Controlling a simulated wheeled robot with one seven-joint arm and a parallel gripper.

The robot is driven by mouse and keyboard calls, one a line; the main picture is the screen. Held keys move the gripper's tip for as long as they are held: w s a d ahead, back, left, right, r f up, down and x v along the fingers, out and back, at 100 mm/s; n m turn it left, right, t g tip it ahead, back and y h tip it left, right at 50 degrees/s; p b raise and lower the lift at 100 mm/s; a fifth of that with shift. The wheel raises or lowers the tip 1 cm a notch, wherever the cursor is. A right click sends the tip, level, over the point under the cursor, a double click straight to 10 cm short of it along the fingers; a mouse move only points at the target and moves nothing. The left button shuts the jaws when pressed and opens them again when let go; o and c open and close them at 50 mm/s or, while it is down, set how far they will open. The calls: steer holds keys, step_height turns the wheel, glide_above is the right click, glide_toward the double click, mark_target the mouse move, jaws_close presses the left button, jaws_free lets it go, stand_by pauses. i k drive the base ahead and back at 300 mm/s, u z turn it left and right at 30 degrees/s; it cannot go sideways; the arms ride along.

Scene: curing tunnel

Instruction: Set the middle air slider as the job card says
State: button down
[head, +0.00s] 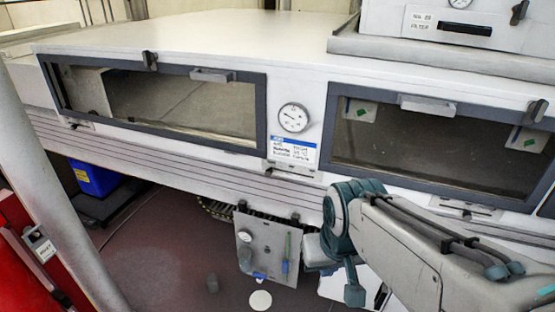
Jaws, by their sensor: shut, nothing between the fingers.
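The job card (292,150), white with a blue header, is on the tunnel front between the two windows; its print is too small to read. Just below it is a small slotted plate (291,173) with a dark knob at its left, which looks like the middle air slider; its setting cannot be read. My arm comes in from the lower right, with its teal wrist just right of and below that plate. My gripper (355,293) appears as a teal end pointing down, shut and empty, below the slider and apart from it.
Similar plates sit under the left window (80,125) and right window (467,210). A round gauge (293,117) is above the card. Window handles (212,75) stick out. A grey panel (265,248) hangs below the tunnel. A pale post (55,170) and red cabinet (30,265) stand left.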

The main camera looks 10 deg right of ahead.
mark_target(269, 172)
steer(key=k, duration=0.6)
steer(key=i, duration=1.2)
steer(key=u, duration=0.8)
